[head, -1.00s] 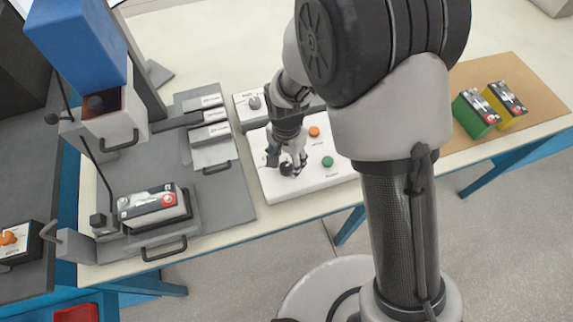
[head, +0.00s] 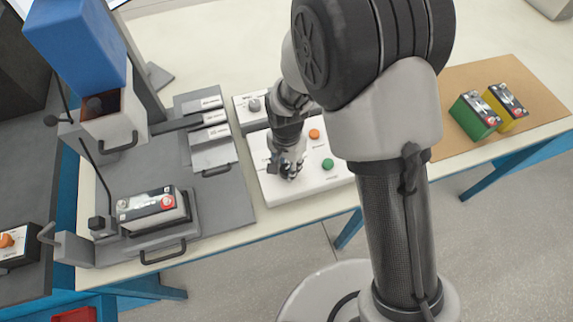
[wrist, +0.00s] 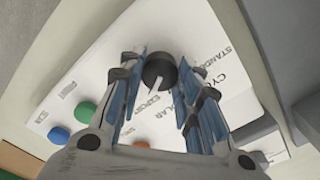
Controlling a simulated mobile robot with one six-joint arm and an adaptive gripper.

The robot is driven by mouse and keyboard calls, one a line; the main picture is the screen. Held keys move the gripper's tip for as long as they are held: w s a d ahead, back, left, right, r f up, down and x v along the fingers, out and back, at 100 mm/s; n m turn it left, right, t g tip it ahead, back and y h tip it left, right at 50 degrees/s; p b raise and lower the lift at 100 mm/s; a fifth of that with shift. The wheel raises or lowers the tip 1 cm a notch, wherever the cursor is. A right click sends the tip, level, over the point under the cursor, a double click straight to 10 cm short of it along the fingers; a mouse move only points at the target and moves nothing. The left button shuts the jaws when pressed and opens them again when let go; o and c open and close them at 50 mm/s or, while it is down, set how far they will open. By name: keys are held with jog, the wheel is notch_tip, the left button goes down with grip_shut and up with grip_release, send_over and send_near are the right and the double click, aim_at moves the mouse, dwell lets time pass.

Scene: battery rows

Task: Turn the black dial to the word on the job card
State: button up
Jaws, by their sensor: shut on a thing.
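The black dial (wrist: 159,70) sits on a white control panel (wrist: 100,55) and carries a pale pointer mark. In the wrist view, my gripper (wrist: 161,63) has its blue-lined fingers on either side of the dial, shut on it. Words printed around the dial include STANDARD, POLAR and EXPORT, with CYCLE as a larger heading. The fingers partly cover the lettering, and I cannot tell exactly which word the pointer meets. In the head view, my gripper (head: 289,174) is down at the panel's front left and hides most of the dial. I cannot make out a job card.
An orange button (head: 314,134) and a green button (head: 327,164) are on the panel's right. A smaller dial box (head: 252,106) stands behind. A battery (head: 150,204) sits in a grey fixture at left. Green (head: 474,115) and yellow (head: 510,104) batteries stand on a brown mat.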

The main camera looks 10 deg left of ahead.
jog(key=c, duration=0.3)
jog(key=shift+n, duration=0.3)
jog(key=n, duration=0.3)
jog(key=shift+p, duration=0.3)
jog(key=shift+n, duration=2)
jog(key=o, duration=1.1)
